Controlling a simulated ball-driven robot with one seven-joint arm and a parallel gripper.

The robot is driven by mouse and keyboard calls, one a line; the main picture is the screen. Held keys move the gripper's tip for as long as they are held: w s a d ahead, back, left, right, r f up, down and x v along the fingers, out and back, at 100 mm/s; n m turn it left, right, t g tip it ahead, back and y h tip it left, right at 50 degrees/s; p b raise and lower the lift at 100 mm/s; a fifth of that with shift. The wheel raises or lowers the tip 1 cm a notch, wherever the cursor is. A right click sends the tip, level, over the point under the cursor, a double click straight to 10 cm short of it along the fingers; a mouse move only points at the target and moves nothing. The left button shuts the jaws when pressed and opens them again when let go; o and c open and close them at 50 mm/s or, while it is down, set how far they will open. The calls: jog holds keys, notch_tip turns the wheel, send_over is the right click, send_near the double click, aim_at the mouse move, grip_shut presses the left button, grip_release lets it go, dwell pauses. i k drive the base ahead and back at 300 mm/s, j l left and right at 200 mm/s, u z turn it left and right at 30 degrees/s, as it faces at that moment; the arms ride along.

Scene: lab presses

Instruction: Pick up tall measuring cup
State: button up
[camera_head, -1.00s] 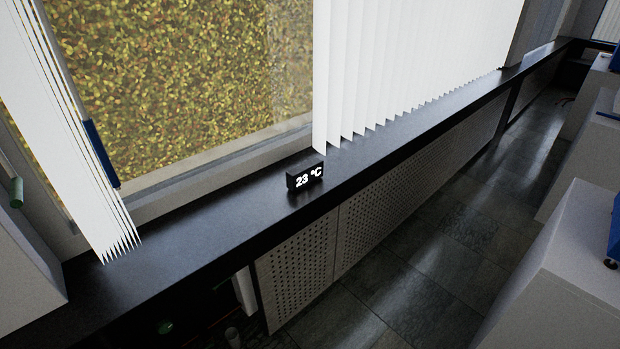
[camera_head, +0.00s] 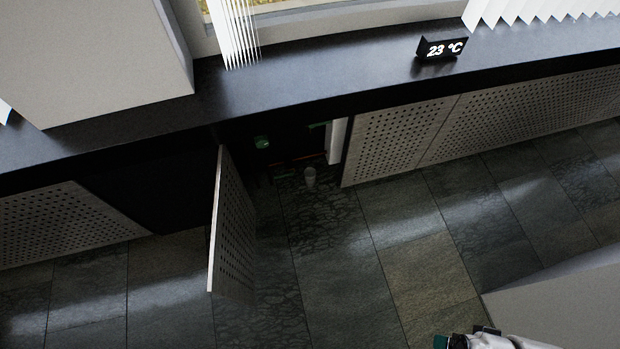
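My gripper does not show clearly; only a white and dark green part, probably of my arm, shows at the bottom right edge.
An open perforated door (camera_head: 230,225) juts out left of the cup-like object. Perforated panels (camera_head: 400,130) run to the right under the black sill (camera_head: 300,80), which bears a 23 °C display (camera_head: 441,48). Tiled floor (camera_head: 330,260) is clear in front. A pale block (camera_head: 560,300) stands lower right.

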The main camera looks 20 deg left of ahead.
aim_at(309, 172)
jog(key=i+l+u, duration=0.1)
jog(key=i+u, duration=0.25)
jog(key=i, duration=0.2)
jog(key=i+l+u, duration=0.3)
jog(key=i, duration=0.2)
jog(key=i+l+u, duration=0.35)
jog(key=i, duration=0.15)
